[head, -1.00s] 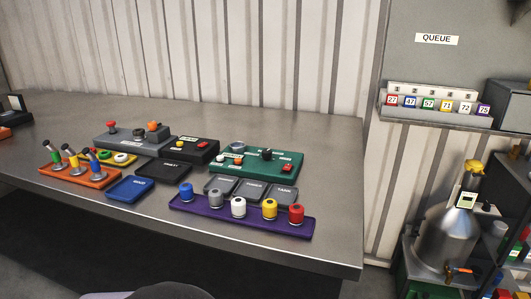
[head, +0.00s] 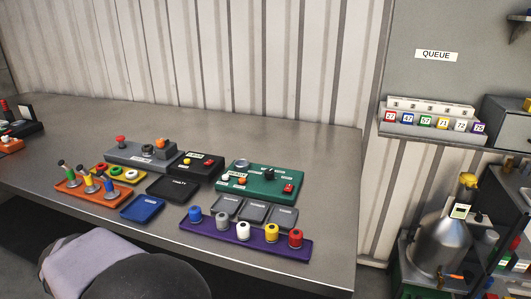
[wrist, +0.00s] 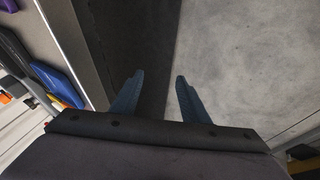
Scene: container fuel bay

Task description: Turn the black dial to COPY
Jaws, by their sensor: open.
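A black dial (head: 268,173) sits on the green panel (head: 258,193) toward the right of the metal bench in the head view. It is small, and its COPY mark and pointing direction cannot be read. A red switch and a grey round part share the panel. My gripper (wrist: 157,92) shows in the wrist view with its two dark blue fingers apart and nothing between them. It faces the grey floor beside the bench, away from the dial. The fingers are not visible in the head view.
A purple tray (head: 222,240) with several coloured jars lies in front of the green panel. A black box (head: 195,168), an orange tray (head: 88,194) and a blue tray (head: 142,208) stand to its left. The bench (head: 322,165) is clear at right.

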